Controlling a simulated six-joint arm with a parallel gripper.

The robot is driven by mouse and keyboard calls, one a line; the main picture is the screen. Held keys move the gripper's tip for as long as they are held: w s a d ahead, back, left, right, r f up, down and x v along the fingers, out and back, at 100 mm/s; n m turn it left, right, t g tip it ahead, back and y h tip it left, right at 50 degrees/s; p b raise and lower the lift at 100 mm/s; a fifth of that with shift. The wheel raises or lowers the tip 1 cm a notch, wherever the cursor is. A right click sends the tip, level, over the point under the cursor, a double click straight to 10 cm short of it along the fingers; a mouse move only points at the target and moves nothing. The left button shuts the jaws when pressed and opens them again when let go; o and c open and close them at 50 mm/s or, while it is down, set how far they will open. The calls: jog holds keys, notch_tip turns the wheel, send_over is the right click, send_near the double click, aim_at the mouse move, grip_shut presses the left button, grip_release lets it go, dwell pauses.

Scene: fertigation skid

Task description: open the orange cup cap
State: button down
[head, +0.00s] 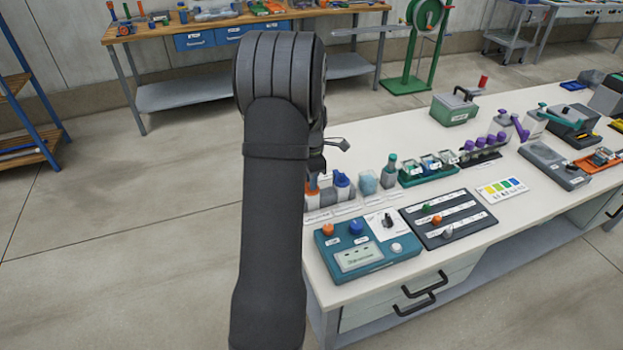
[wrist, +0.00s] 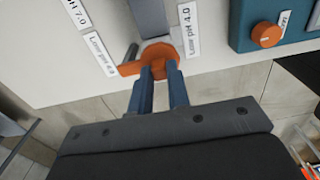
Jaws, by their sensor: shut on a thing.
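The orange cup cap (wrist: 163,53) shows in the wrist view at the table edge, with a flat orange tab (wrist: 130,69) sticking out to the left. My gripper (wrist: 159,75) has its two blue-grey fingers shut on the cap. The cup under it is mostly hidden; a pale rim shows just behind the cap. In the head view a little of the orange cap (head: 312,188) shows beside my arm, which hides my gripper and most of the cup. I cannot tell whether the cap has lifted.
A blue-capped cup (head: 343,187) stands just right of the orange one. Printed labels (wrist: 189,30) lie near the cap. A teal box with knobs (head: 364,251) is in front, beside a dark panel (head: 447,218). The table edge is close under my gripper; floor is open to the left.

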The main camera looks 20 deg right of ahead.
jog(key=shift+a+m, duration=0.15)
jog(key=shift+m, duration=0.15)
jog(key=m, duration=0.1)
jog(key=a+m, duration=0.1)
jog(key=m, duration=0.2)
jog(key=shift+w+a+m, duration=0.25)
jog(key=shift+a+m, duration=0.05)
jog(key=shift+a, duration=0.1)
jog(key=shift+w+a+m, duration=0.45)
jog(key=shift+w+m, duration=0.3)
jog(key=shift+m, duration=1.5)
jog(key=shift+w+a+m, duration=0.4)
jog(key=shift+w+m, duration=0.4)
jog(key=shift+m, duration=1.5)
jog(key=shift+w+a+m, duration=0.45)
jog(key=shift+w+m, duration=0.3)
jog(key=shift+m, duration=1.5)
jog(key=c, duration=1.4)
grip_release()
jog(key=shift+o, duration=0.2)
